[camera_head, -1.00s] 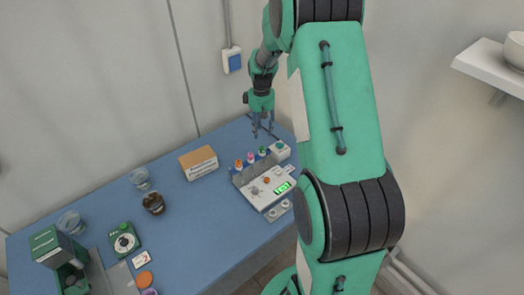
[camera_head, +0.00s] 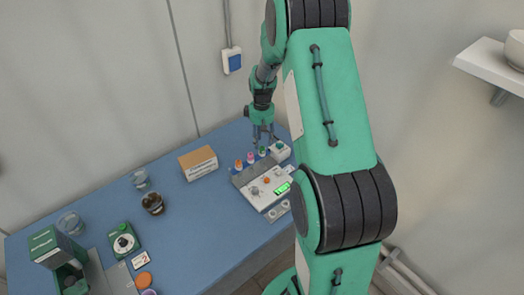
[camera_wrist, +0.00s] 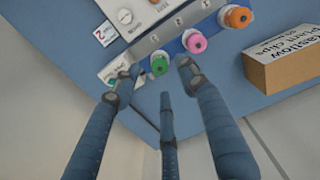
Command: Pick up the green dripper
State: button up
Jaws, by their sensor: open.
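The green dripper (camera_wrist: 159,66) stands in a holder on the near edge of a white device in the wrist view. In the head view its green top (camera_head: 262,151) shows at the right end of a short row. My gripper (camera_wrist: 157,78) is open, its fingers apart on either side of the green dripper, with a third finger below it in the picture. In the head view my gripper (camera_head: 263,141) hangs just above the green dripper. I cannot tell whether any finger touches it.
A pink dripper (camera_wrist: 194,41) and an orange dripper (camera_wrist: 236,16) stand beside the green one. The white device (camera_head: 266,188) has a green display. A cardboard box (camera_head: 198,163) lies left of it. Jars and a green scale stand farther left on the blue table (camera_head: 190,220).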

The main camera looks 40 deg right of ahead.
aim_at(262, 147)
jog(key=shift+s+f, duration=0.1)
jog(key=shift+f, duration=2.1)
jog(key=shift+c, duration=0.5)
jog(key=c, duration=0.8)
